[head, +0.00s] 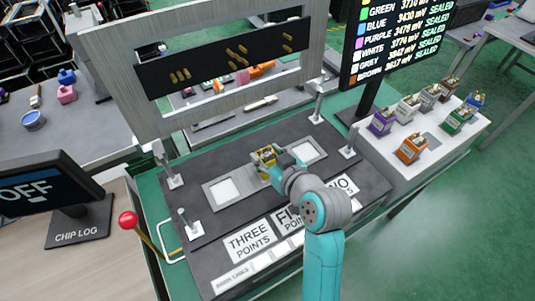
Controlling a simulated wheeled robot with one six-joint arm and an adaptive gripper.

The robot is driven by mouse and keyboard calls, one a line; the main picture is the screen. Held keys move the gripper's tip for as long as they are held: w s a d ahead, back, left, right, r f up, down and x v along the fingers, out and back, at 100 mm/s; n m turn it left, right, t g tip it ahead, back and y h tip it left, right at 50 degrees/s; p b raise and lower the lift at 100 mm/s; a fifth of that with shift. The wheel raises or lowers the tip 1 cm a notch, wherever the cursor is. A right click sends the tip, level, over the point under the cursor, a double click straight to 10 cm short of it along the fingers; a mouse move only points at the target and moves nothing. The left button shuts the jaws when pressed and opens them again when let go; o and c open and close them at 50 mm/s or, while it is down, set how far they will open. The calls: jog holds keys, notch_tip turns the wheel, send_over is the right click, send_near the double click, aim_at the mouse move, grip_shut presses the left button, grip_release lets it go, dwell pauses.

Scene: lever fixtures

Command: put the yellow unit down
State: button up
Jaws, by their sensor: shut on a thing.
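The yellow unit (264,160) is a small boxy block near the middle of the head view, at the end of my arm. My gripper (274,165) is shut on it. The unit is over the dark fixture plate (235,262), between a light square pad on the left (223,190) and another on the right (306,150). Whether the unit touches the plate is hard to tell.
A tall grey frame (130,70) stands behind the plate, and metal posts rise at its corners. A red-knobbed lever (128,219) is at the left front. A white table (440,148) at right holds several coloured units. A "CHIP LOG" screen (45,190) stands at left.

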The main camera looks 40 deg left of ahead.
jog(key=o, duration=1.4)
jog(key=shift+r, duration=0.15)
jog(key=v, duration=1.2)
